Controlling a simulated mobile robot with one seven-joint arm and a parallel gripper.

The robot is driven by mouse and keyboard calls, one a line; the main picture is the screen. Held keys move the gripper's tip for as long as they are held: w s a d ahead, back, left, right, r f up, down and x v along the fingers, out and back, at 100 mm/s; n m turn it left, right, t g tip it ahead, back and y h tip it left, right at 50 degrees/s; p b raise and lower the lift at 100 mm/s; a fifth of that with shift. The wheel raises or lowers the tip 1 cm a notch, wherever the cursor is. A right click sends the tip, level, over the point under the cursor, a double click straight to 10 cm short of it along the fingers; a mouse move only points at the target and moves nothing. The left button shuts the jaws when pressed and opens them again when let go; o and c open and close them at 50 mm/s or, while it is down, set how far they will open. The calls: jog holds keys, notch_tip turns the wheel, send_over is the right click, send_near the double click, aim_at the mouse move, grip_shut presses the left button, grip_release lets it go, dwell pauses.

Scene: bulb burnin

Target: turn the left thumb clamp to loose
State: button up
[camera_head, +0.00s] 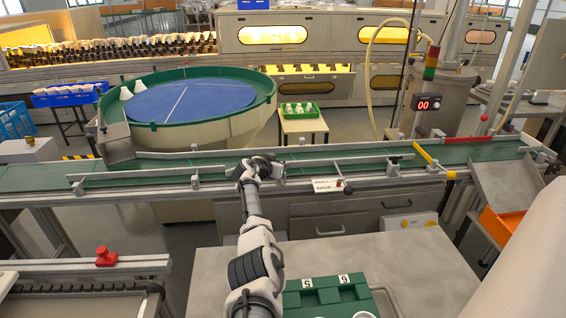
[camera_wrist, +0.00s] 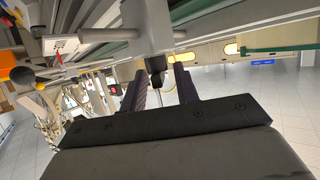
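A thumb clamp with a dark knob (camera_wrist: 156,66) shows in the wrist view, below a pale grey bracket (camera_wrist: 150,22). My gripper (camera_wrist: 159,76) has its two dark fingers apart, one on each side of the knob. I cannot tell whether either finger touches it. In the head view my gripper (camera_head: 262,168) is at the near guide rail of the green conveyor, and it hides the clamp there. The clamp's turn position cannot be read.
A white label plate (camera_head: 325,185) and a black ball knob (camera_head: 348,189) are right of my gripper on the conveyor's near side. The guide rail (camera_head: 130,173) runs left. A green tray (camera_head: 330,298) lies on the table in front. A yellow bar (camera_head: 432,160) crosses the belt.

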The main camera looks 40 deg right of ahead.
jog(key=shift+w+d+f, duration=0.1)
jog(key=shift+d, duration=0.2)
jog(key=shift+c, duration=0.3)
grip_shut()
